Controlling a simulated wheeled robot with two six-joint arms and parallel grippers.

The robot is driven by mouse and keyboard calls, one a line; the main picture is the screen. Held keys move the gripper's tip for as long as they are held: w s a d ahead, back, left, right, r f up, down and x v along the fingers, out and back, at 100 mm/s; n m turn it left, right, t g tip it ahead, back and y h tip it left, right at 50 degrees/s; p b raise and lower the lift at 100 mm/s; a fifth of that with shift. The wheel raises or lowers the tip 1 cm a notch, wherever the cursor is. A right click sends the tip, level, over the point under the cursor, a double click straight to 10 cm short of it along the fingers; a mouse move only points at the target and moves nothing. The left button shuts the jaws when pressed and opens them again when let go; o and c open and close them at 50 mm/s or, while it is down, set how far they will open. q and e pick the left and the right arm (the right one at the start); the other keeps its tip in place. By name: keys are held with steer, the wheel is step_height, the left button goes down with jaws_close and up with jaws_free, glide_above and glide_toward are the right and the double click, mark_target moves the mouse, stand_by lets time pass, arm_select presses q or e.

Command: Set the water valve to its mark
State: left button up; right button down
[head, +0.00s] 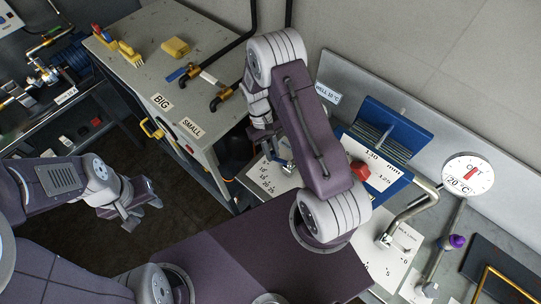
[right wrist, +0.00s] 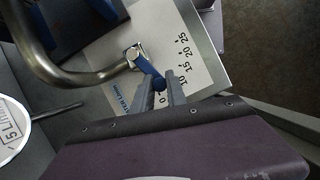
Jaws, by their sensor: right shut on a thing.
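The water valve has a blue lever (right wrist: 150,68) on a metal pivot, mounted on a white scale plate (right wrist: 115,58) in the right wrist view. The plate carries printed numbers up to 25. My right gripper (right wrist: 161,84) is shut on the lever's end, near the low numbers, with a finger on each side. The fingers hide part of the scale there. In the head view the plate (head: 268,184) shows partly behind my right arm, which hides most of the valve. My left gripper (head: 138,215) is open and empty over the dark floor, far from the valve.
A bent metal pipe (right wrist: 75,78) runs beside the lever. In the head view a blue unit (head: 390,130), a red knob (head: 358,171) and a round dial (head: 467,176) stand to the right. A grey cabinet (head: 150,60) with BIG and SMALL labels stands left.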

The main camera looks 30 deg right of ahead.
steer(key=shift+w+d+m+y, duration=0.3)
steer(key=shift+d+m+y, duration=0.15)
steer(key=shift+m, duration=0.5)
steer(key=shift+w+d+m+y, duration=0.3)
steer(key=shift+d+m, duration=0.25)
steer(key=shift+m, duration=0.4)
steer(key=c, duration=1.3)
jaws_free()
steer(key=shift+s, duration=0.1)
steer(key=shift+b+v, duration=1.15)
steer(key=shift+v, duration=3.45)
steer(key=shift+s, duration=0.1)
